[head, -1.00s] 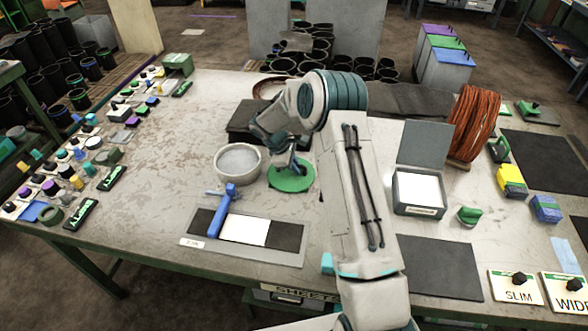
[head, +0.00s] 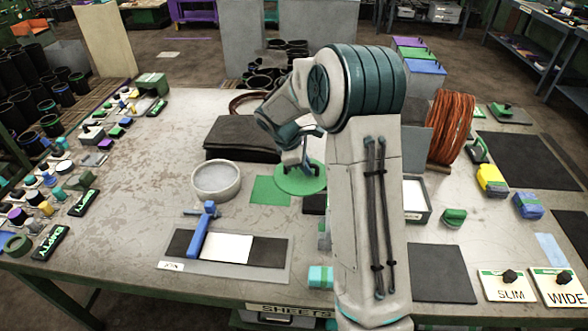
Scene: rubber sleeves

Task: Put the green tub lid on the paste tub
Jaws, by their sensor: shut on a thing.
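The round green tub lid (head: 290,183) is in the head view, just right of the paste tub. My gripper (head: 302,165) is shut on the lid from above and holds it roughly flat, apparently raised off the table. The gripper hides the middle of the lid, and its fingertips are hard to make out. The paste tub (head: 215,194) is a pale round tub standing upright and open, with grey paste showing inside. The lid and the tub are apart.
A green square (head: 268,191) lies on the table between tub and lid. A blue-handled tool (head: 203,231) lies on a board in front of the tub. A dark slab (head: 240,138) is behind. My arm hides part of the table at right.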

